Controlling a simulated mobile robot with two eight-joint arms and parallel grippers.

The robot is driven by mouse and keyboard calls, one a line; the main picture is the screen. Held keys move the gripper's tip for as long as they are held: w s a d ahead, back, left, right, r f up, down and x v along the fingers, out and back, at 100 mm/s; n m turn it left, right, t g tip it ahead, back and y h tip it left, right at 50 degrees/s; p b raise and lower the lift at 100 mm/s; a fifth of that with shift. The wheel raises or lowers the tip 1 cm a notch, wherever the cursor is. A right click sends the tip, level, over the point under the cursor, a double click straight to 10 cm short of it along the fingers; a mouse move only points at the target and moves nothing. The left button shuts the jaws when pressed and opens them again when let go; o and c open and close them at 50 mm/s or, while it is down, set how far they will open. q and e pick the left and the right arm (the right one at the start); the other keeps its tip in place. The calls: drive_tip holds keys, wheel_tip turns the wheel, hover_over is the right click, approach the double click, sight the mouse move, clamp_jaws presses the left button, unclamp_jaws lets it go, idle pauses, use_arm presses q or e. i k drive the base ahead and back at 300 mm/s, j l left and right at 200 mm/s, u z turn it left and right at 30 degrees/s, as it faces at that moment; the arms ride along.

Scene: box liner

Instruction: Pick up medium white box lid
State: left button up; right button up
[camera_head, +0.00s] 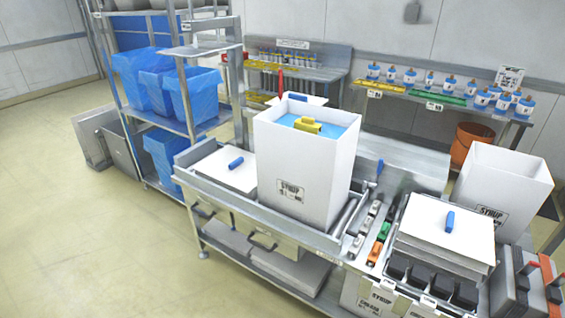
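Two flat white lids with blue handles are in the head view. One white lid (224,173) lies at the left end of the metal workbench, beside a tall white box. The other white lid (437,228) lies at the right, on top of a pale stack above a row of black containers. Which of them is the medium one I cannot tell from size alone. The tall white box (292,188) is open, labelled SYRUP, with blue liner and a yellow object (307,125) inside. Neither of my grippers is in view.
A second open white box (497,193) stands at the right. The metal workbench (262,208) holds small coloured items (376,250) between box and right lid. A rack with blue-lined bins (190,95) stands behind left. The floor at left is clear.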

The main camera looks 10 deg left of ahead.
sight(232, 168)
drive_tip(key=i+j+z, duration=0.25)
drive_tip(key=j+z, duration=0.5)
drive_tip(key=j, duration=0.15)
drive_tip(key=i+j+z, duration=0.15)
drive_tip(key=j, duration=0.4)
drive_tip(key=j+z, duration=0.15)
drive_tip(key=j, duration=0.35)
drive_tip(key=i+j, duration=0.1)
drive_tip(key=j, duration=1.5)
drive_tip(key=i+j+z, duration=0.1)
drive_tip(key=j, duration=0.7)
drive_tip(key=i, duration=0.05)
